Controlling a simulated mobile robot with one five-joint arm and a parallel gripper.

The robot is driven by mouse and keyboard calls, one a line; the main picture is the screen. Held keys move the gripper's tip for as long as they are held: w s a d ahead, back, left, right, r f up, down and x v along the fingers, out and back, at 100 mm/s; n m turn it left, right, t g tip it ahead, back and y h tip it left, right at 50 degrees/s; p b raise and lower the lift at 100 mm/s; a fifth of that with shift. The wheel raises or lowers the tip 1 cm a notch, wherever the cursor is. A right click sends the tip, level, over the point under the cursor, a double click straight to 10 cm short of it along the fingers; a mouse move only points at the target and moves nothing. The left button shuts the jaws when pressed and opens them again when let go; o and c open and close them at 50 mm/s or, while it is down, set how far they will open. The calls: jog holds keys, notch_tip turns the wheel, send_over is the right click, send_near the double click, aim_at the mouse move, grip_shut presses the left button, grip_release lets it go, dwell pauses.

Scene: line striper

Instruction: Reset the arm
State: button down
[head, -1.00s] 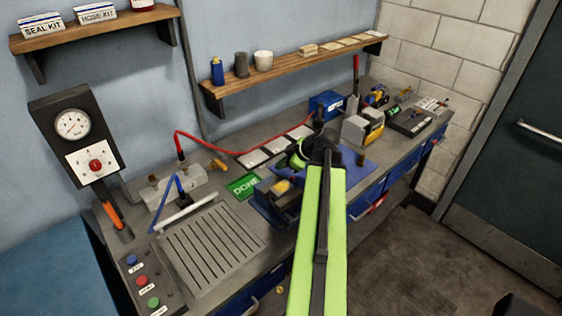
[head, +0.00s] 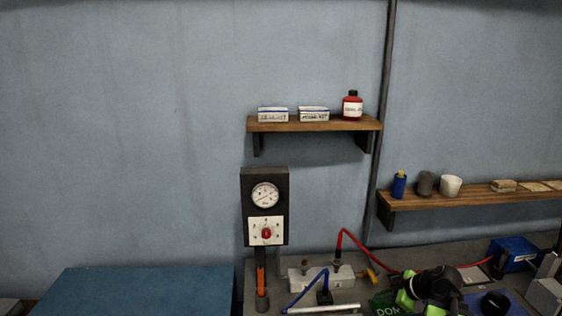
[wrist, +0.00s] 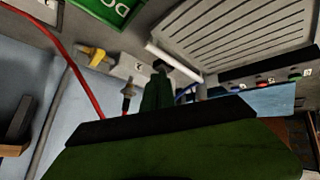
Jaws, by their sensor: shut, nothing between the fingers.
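My gripper (wrist: 158,80) shows in the wrist view as a dark, narrow shape in the middle, shut and empty. The broad green and black part below it in that view is also mine. In the head view my arm's green and black parts (head: 432,288) are low at the right, in front of the bench, and the lower part is cut off by the frame. The gripper's fingertips cannot be made out in the head view.
A gauge panel with a red knob (head: 266,234) stands left of a grey block (head: 340,278) with red and blue hoses. A green DONE card (head: 385,304) lies near my arm. Two wooden shelves (head: 310,126) (head: 480,197) hang above. The wall at the left is bare.

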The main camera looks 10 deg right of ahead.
jog(key=a+f+g+b, duration=0.1)
jog(key=a+f+g, duration=0.1)
jog(key=a, duration=0.8)
jog(key=a+f+g+h+b, duration=0.1)
jog(key=a+f+g, duration=0.1)
jog(key=a, duration=0.8)
jog(key=w+a+f+g+b, duration=0.1)
jog(key=a+f, duration=0.3)
jog(key=a, duration=0.7)
jog(key=shift+a+f+m+g+h, duration=0.1)
jog(key=shift+f+m+g+h, duration=0.25)
jog(key=shift+g, duration=0.15)
jog(key=shift+s+a+f+m+h, duration=0.1)
jog(key=shift+s+f+m+h, duration=0.1)
jog(key=shift+s+m+h, duration=0.4)
jog(key=d+m, duration=0.1)
jog(key=m, duration=0.1)
jog(key=d+m, duration=0.1)
jog(key=m, duration=0.1)
jog(key=s+d+m+h, duration=0.1)
jog(key=m, duration=0.1)
jog(key=shift+d+f+g, duration=0.15)
jog(key=shift+d+g, duration=0.2)
jog(key=shift+g, duration=0.05)
jog(key=shift+s+d+m, duration=0.15)
jog(key=shift+d+m, duration=0.05)
jog(key=shift+m, duration=0.55)
jog(key=shift+d+m, duration=0.4)
jog(key=shift+m, duration=0.1)
